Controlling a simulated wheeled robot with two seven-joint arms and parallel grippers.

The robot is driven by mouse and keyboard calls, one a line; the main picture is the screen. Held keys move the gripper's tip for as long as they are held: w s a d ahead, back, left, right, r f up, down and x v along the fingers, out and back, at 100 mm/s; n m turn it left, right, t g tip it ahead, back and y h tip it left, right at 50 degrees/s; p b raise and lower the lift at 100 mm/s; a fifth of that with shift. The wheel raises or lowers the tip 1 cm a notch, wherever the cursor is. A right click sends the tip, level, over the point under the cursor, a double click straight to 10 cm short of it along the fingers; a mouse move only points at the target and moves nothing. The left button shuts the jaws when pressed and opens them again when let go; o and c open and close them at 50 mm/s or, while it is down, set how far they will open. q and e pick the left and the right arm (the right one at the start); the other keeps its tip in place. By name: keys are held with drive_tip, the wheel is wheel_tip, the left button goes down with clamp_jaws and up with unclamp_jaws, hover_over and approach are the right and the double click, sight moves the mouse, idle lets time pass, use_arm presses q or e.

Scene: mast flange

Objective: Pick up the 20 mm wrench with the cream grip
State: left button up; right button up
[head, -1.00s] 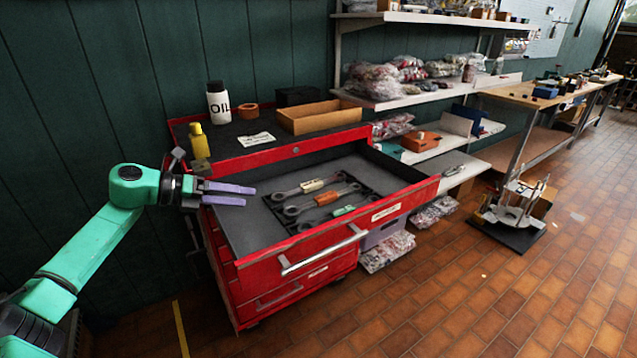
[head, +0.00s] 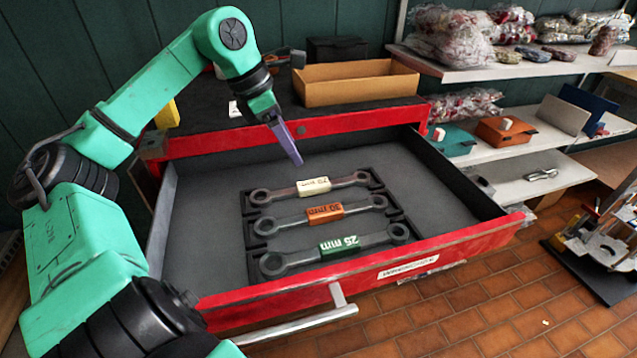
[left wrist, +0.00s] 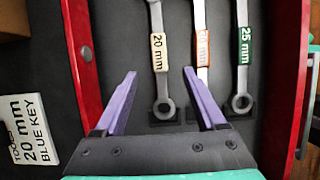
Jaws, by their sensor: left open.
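The 20 mm wrench with the cream grip (head: 313,186) lies in a black holder in the open drawer, the farthest back of three wrenches. Its cream grip, marked 20 mm, also shows in the left wrist view (left wrist: 159,53). The orange-grip wrench (head: 325,213) and the green-grip 25 mm wrench (head: 339,245) lie in front of it. My left gripper (head: 298,162) is above the drawer, just behind the cream grip. In the left wrist view its purple fingers (left wrist: 160,90) are open and empty, with the cream-grip wrench between their directions. My right gripper is not in view.
The red drawer front (head: 400,268) and side walls surround the wrenches. A cardboard tray (head: 357,82) stands on the cabinet top behind. A label (left wrist: 29,130) reading "20 mm blue key" lies beside the drawer. The drawer floor right of the holder is bare.

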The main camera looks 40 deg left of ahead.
sight(311, 183)
use_arm(q)
drive_tip(key=x, duration=0.4)
drive_tip(key=shift+p, duration=0.35)
drive_tip(key=p+x, duration=0.2)
drive_tip(key=x, duration=0.4)
drive_tip(key=shift+a, duration=0.2)
drive_tip(key=shift+f, duration=0.45)
clamp_jaws()
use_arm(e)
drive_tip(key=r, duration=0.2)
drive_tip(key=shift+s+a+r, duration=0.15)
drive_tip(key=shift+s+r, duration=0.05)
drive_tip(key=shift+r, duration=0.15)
